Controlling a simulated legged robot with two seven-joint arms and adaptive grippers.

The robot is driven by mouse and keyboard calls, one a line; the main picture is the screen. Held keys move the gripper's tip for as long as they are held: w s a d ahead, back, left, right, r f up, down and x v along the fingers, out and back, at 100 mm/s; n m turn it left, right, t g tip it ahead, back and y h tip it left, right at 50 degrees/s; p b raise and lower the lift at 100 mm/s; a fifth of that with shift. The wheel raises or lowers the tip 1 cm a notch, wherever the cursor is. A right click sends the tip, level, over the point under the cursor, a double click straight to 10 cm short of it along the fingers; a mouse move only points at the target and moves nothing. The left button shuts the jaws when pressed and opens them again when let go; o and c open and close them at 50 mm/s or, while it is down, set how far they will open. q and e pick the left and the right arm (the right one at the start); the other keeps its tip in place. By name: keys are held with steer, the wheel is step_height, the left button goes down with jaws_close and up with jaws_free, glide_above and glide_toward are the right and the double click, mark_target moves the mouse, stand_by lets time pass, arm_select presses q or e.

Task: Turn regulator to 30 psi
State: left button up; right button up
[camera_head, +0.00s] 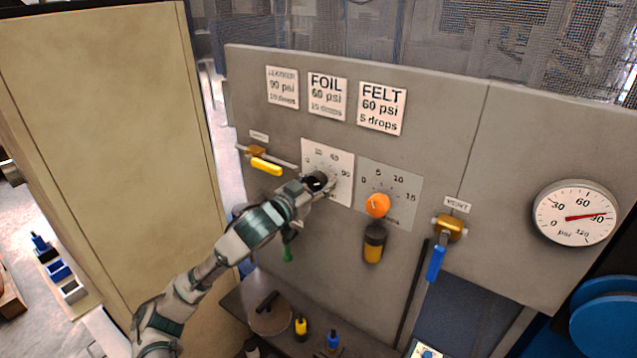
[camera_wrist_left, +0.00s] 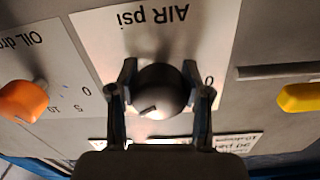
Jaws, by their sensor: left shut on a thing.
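The regulator knob (camera_wrist_left: 160,88) is dark and round on a white dial plate (camera_head: 343,165), marked "AIR psi" in the left wrist view. My left gripper (camera_wrist_left: 162,85) has one finger on each side of the knob and is shut on it. In the head view my left gripper (camera_head: 318,184) covers much of the knob and the lower part of the dial. The pressure gauge (camera_head: 575,214) at the right has a red needle pointing right, between 60 and the 120 mark, near 90. My right gripper is not in view.
An orange oil knob (camera_head: 377,205) sits right of the regulator, above an amber-and-black bowl (camera_head: 374,243). A yellow-handled valve (camera_head: 265,165) is at the left, and a blue-handled vent valve (camera_head: 437,262) at the right. Psi labels (camera_head: 326,96) hang above. Small bottles (camera_head: 301,328) stand below.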

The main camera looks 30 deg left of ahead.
arm_select(q)
steer(key=shift+a+r, duration=0.15)
steer(key=shift+r, duration=0.2)
steer(key=o, duration=1)
steer(key=shift+o, duration=0.9)
steer(key=shift+f, duration=0.25)
steer(key=s+a, duration=0.1)
steer(key=s, duration=1)
steer(key=shift+s+a, duration=0.2)
steer(key=shift+s, duration=0.2)
